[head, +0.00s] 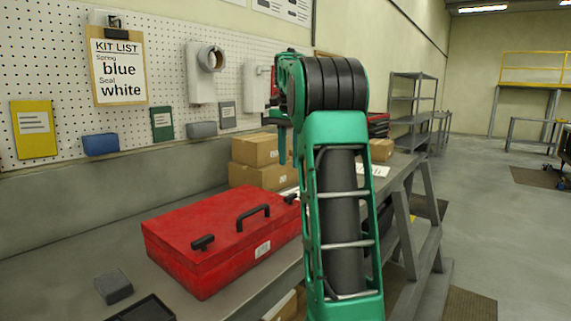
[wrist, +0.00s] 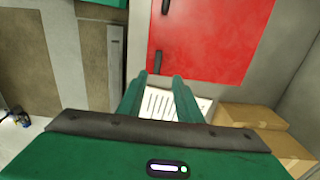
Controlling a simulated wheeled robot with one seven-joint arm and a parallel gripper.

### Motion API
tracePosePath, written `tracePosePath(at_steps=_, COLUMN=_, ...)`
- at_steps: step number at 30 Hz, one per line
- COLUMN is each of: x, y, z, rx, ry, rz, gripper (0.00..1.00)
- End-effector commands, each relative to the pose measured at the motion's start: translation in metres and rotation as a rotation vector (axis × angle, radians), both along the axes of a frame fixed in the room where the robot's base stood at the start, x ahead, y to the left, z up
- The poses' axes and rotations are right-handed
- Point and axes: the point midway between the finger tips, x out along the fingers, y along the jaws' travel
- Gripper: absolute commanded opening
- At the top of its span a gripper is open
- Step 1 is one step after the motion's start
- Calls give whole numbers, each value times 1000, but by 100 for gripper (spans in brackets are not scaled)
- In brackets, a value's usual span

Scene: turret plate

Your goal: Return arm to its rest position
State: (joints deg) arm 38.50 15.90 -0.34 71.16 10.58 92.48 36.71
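My arm (head: 340,200) is green with dark grey parts and stands bent in front of the bench, right of centre in the head view. My gripper (wrist: 160,78) shows in the wrist view with its two green fingers apart and nothing between them. In the head view it is mostly hidden behind my arm, with a green finger pointing down above the bench. A closed red case (head: 215,240) lies on the bench to its left. The case also shows in the wrist view (wrist: 215,40), beyond the fingertips.
The grey bench (head: 60,285) carries cardboard boxes (head: 262,175), a dark grey block (head: 114,288) and a black tray (head: 145,309). A printed sheet (wrist: 160,103) shows behind the fingers. The pegboard (head: 165,60) holds a kit list (head: 117,65). Open floor (head: 480,230) lies right.

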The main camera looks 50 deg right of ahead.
Motion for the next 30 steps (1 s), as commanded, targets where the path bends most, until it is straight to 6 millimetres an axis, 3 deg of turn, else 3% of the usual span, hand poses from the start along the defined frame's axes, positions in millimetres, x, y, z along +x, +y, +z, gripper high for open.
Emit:
tracePosePath(at_steps=17, x=-4, y=7, z=-1, rx=-4, ry=1, rz=21, gripper=32)
tracePosePath(at_steps=23, x=-35, y=54, z=-20, rx=-15, ry=13, rz=164, gripper=32)
tracePosePath(at_steps=30, x=-101, y=122, z=-67, rx=-21, ry=19, rz=406, gripper=32)
